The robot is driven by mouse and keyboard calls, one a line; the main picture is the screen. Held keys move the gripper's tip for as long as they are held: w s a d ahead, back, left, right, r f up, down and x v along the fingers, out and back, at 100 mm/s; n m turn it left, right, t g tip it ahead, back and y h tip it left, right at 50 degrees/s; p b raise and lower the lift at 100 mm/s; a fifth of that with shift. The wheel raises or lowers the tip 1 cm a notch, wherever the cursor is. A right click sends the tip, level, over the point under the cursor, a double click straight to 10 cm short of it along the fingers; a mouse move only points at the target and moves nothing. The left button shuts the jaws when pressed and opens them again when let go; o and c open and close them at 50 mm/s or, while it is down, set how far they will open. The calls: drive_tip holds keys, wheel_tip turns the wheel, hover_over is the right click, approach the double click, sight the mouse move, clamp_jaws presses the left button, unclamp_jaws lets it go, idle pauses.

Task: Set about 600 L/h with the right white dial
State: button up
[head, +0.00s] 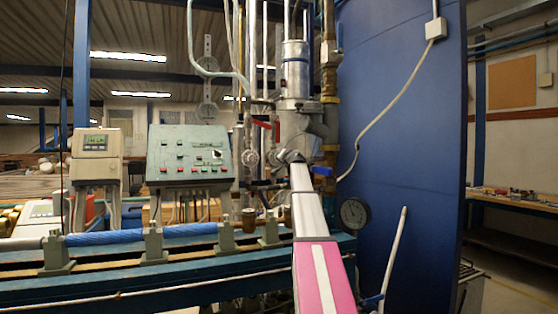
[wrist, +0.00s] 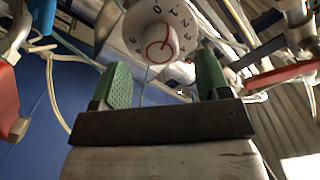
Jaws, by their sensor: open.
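A white dial (wrist: 158,42) with dark figures round its rim and a red ring and line at its centre shows in the wrist view. It lies just beyond and between the green fingertips of my gripper (wrist: 163,68). My gripper is open, with a finger on each side of the dial's line; I cannot tell whether they touch it. The exact setting is too small to read. In the head view my gripper (head: 290,156) is at the pipework below the grey metal cylinder, and my arm hides the dial there.
Pipes and valves crowd round my gripper, with a blue valve handle (head: 322,171) close on its right. A red lever (wrist: 282,74) lies right in the wrist view. A control box (head: 190,156) and a pressure gauge (head: 354,213) flank the arm. A blue panel (head: 400,150) stands right.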

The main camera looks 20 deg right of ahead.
drive_tip(key=w, duration=0.3)
drive_tip(key=shift+w, duration=0.4)
drive_tip(key=c, duration=0.9)
